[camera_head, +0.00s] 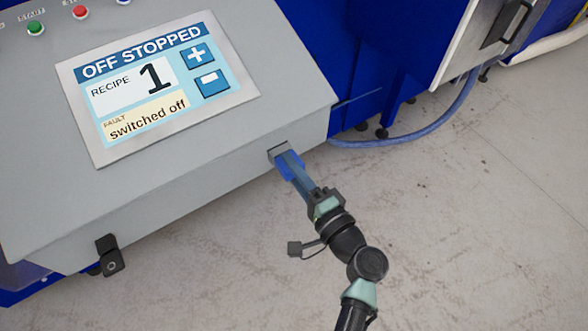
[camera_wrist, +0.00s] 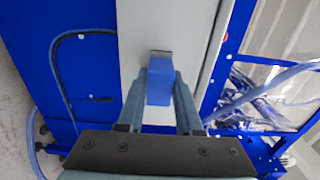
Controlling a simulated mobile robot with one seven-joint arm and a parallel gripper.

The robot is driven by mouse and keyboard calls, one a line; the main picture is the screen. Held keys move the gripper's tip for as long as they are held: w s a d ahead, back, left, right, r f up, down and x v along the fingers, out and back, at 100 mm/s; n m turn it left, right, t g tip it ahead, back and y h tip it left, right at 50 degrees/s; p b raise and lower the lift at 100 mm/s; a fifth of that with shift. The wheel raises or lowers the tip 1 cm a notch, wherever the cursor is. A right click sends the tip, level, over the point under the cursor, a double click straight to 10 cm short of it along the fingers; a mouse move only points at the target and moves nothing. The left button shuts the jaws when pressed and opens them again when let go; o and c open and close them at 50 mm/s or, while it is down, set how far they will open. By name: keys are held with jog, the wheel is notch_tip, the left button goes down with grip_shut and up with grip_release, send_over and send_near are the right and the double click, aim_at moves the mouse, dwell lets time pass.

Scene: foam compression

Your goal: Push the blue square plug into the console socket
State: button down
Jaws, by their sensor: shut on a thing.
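The blue square plug (camera_wrist: 159,88) is held between the fingers of my gripper (camera_wrist: 160,84) in the wrist view. In the head view my gripper (camera_head: 290,166) reaches the console's front face, with the blue plug (camera_head: 291,171) between its fingers. The console socket (camera_head: 279,153) is a grey block on the front face near its right end. It also shows as a dark edge (camera_wrist: 161,53) beyond the plug in the wrist view. The plug's far end is at the socket. I cannot tell how deep it sits, as the fingers and plug hide the opening.
The grey console (camera_head: 200,165) has a screen (camera_head: 155,85) reading "OFF STOPPED", recipe 1, fault "switched off". A green button (camera_head: 35,28) and a red button (camera_head: 80,12) sit at top left. A black latch (camera_head: 109,256) hangs below. A blue hose (camera_head: 420,130) lies behind. The floor at right is clear.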

jog(key=shift+w+a, duration=0.1)
jog(key=shift+w, duration=0.05)
jog(key=c, duration=0.5)
grip_release()
jog(key=v, duration=0.6)
dwell(0.9)
dwell(0.5)
